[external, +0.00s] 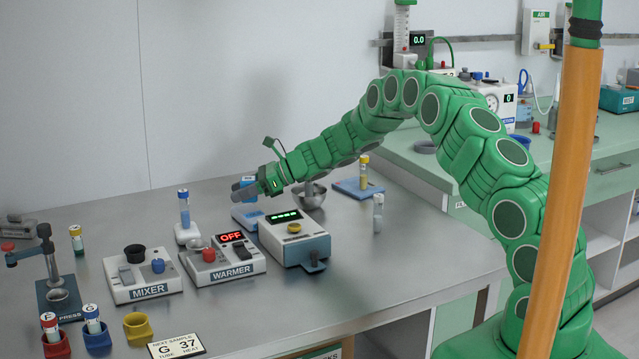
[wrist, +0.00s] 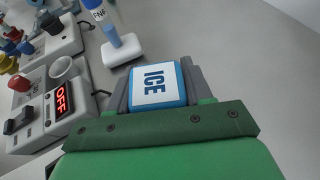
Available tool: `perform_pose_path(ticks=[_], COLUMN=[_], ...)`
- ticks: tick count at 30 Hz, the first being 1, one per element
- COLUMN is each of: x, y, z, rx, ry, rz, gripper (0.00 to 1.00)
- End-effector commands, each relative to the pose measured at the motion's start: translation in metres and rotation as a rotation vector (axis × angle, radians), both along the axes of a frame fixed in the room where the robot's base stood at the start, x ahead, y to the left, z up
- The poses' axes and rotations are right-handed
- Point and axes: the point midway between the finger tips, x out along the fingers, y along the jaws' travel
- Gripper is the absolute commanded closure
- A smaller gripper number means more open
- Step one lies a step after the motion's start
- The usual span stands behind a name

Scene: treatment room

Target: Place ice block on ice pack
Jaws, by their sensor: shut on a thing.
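The ice block (wrist: 158,86), white-topped with blue sides and the word ICE, sits between the fingers of my gripper (wrist: 154,72) in the wrist view. My gripper is shut on it. In the external view my gripper (external: 246,190) is held above the bench behind the warmer, and the block (external: 249,181) shows only partly between the fingers. A low light-blue and white block (external: 248,216) lies on the bench below my gripper. A flat blue pad (external: 351,188) with a yellow-capped tube lies further right. I cannot tell which of these is the ice pack.
A blue-capped tube (external: 184,208) stands in a white holder (external: 187,233) left of my gripper. The warmer (external: 226,264), reading OFF, the mixer (external: 140,276) and a grey device (external: 292,240) stand in front. A metal bowl (external: 309,193) is close on the right.

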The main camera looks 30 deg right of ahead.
Motion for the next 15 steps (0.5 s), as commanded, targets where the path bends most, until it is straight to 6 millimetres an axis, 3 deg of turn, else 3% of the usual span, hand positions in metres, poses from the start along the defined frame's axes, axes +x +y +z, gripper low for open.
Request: perform_pose_path(ticks=[6,15], x=[0.0,0.001], y=[0.0,0.0], z=[-0.028,-0.031], rx=[-0.001,0.0], ry=[0.003,0.001], rz=[-0.001,0.0], gripper=[0.82,0.82])
